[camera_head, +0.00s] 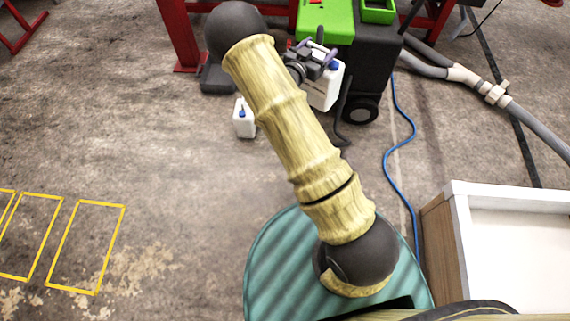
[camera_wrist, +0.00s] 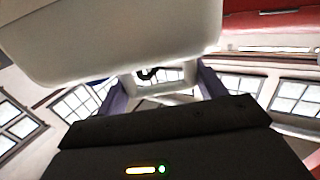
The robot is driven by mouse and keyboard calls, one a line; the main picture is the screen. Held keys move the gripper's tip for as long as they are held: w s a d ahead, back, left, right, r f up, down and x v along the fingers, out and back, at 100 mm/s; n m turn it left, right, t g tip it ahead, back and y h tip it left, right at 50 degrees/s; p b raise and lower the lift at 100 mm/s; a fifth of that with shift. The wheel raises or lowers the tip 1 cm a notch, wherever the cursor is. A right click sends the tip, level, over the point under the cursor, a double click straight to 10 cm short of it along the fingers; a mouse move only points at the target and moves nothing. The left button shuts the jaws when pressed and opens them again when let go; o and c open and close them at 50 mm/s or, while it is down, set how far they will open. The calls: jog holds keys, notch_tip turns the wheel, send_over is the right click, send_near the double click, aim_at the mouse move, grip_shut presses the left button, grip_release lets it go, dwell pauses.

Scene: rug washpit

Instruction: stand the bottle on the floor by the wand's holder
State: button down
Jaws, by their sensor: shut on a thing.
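My gripper (camera_head: 318,60) is shut on a white bottle (camera_head: 326,92) with a blue cap, beside the dark body of the green-and-black machine (camera_head: 372,60). In the wrist view the pale bottle (camera_wrist: 120,40) fills the top, and the purple fingers of my gripper (camera_wrist: 162,84) stand on either side of its handle. Whether the bottle's base touches the floor is unclear. A second, smaller-looking white bottle (camera_head: 243,120) with a blue cap stands upright on the floor to the left. I cannot make out the wand's holder with certainty.
A dark block (camera_head: 215,80) sits by a red frame leg (camera_head: 182,45). A blue hose (camera_head: 400,150) and thick grey pipes (camera_head: 460,73) lie at right. Floor at left, around yellow outlines (camera_head: 84,245), is clear.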

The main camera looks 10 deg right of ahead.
jog(key=a+f+n+t+y+b, duration=0.2)
jog(key=a+f+n+y+b, duration=0.1)
jog(key=f, duration=0.7)
jog(key=a+f+n+t+y+b, duration=0.2)
jog(key=a+f+n+y+b, duration=0.2)
jog(key=f, duration=0.7)
jog(key=a+f+n+t+y+b, duration=0.2)
jog(key=f+y+b, duration=0.5)
jog(key=f, duration=0.4)
jog(key=a+n, duration=0.1)
jog(key=a, duration=0.1)
jog(key=shift+a+n+y, duration=0.3)
jog(key=shift+y, duration=0.1)
jog(key=shift+f, duration=0.2)
notch_tip(320, 180, down, 6)
jog(key=b, duration=0.4)
